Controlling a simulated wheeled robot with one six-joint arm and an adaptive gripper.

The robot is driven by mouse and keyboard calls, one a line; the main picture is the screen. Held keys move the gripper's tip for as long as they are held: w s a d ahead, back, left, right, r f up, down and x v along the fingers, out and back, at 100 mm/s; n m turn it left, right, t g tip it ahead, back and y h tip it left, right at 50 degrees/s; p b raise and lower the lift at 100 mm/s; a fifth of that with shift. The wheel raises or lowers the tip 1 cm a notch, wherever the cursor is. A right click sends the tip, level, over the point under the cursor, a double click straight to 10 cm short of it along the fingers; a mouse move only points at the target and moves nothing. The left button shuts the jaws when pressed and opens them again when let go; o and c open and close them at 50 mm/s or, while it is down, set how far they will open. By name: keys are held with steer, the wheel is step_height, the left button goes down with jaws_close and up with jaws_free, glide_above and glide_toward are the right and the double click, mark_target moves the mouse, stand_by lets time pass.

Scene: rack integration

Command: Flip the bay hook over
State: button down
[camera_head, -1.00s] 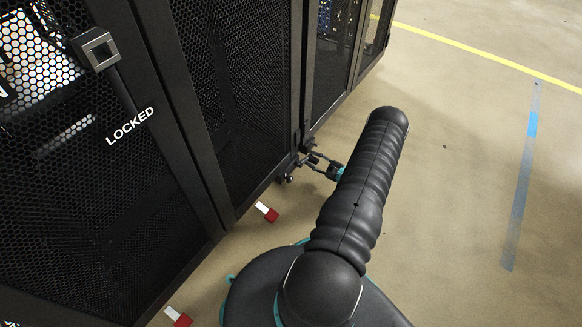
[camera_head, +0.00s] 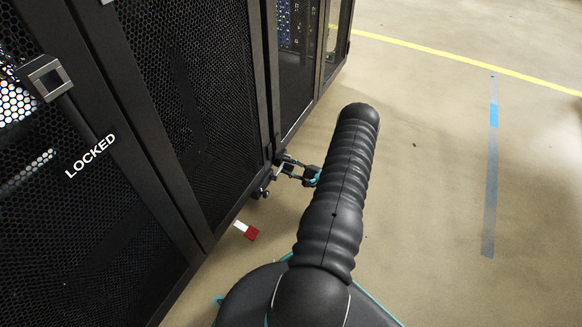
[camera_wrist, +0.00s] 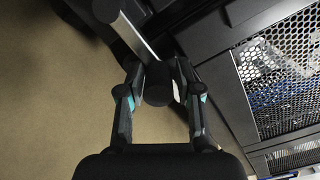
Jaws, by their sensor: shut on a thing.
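The bay hook shows in the wrist view as a dark round-ended piece (camera_wrist: 157,84) with a pale metal bar (camera_wrist: 138,38) running up and left from it. My gripper (camera_wrist: 158,90) has one finger on each side of the dark round end and is shut on it. In the head view, my gripper (camera_head: 283,170) is at the low corner of the black rack, beyond my dark arm. The hook is small and partly hidden there, so its exact tilt cannot be told.
Black mesh rack doors (camera_head: 180,110) fill the left, one with a handle (camera_head: 47,78) beside the word LOCKED. A red and white tag (camera_head: 246,230) is near the rack's foot. Open floor (camera_head: 430,190) with a blue tape strip (camera_head: 492,170) lies to the right.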

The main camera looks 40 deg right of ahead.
steer(key=shift+d+r, duration=0.2)
steer(key=shift+r, duration=0.05)
steer(key=c, duration=0.9)
jaws_free()
steer(key=shift+s, duration=0.15)
steer(key=shift+a+f, duration=0.1)
steer(key=v, duration=1.2)
